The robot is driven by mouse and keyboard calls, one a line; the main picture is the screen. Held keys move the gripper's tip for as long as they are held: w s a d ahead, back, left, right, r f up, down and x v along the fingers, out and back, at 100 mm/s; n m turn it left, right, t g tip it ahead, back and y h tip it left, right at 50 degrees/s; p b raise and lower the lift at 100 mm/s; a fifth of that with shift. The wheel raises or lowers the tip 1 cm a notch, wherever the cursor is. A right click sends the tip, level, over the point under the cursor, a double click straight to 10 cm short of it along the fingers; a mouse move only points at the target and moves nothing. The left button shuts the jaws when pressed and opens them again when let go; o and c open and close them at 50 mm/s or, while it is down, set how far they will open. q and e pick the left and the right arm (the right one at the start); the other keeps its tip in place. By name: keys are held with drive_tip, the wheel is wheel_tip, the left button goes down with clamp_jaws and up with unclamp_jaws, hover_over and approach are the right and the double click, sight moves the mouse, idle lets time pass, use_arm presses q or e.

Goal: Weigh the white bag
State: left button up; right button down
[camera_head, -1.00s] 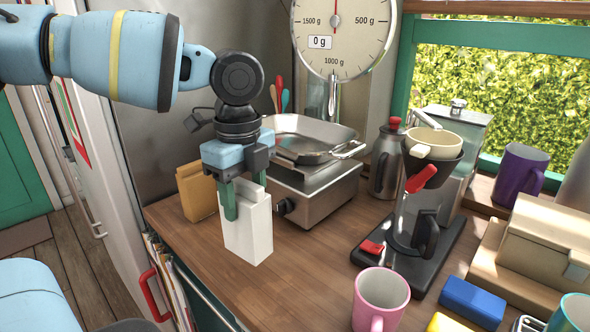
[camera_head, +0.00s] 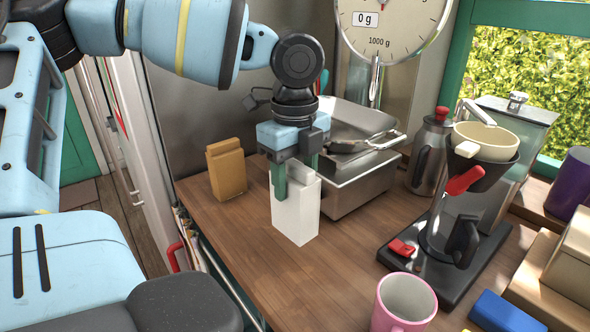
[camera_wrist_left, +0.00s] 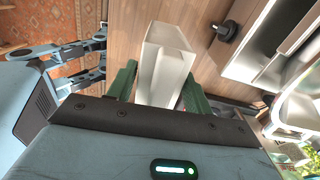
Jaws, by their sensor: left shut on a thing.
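The white bag (camera_head: 297,215) is a tall, upright block shape at the counter's front left part. My left gripper (camera_head: 294,178) comes down from above and is shut on its upper part, a green finger on either side. I cannot tell whether its base touches the counter. In the left wrist view the bag (camera_wrist_left: 165,65) sits between the green fingers. The scale's round dial (camera_head: 392,25) stands at the back, with a display reading 0 g; its top is cut off. A shallow metal tray (camera_head: 362,116) lies below the dial. My right gripper is not in view.
A tan bag (camera_head: 227,170) is to the left. A coffee maker (camera_head: 440,245), metal pot (camera_head: 430,155) and pink mug (camera_head: 404,303) are to the right.

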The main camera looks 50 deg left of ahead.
use_arm(q)
drive_tip(key=shift+f+b, duration=0.3)
drive_tip(key=shift+f, duration=1.7)
drive_tip(key=shift+f, duration=0.55)
drive_tip(key=shift+f+b, duration=0.3)
drive_tip(key=o, duration=1.5)
wheel_tip(320, 180, up, 8)
drive_tip(key=shift+f+p, duration=0.1)
drive_tip(key=shift+p, duration=0.2)
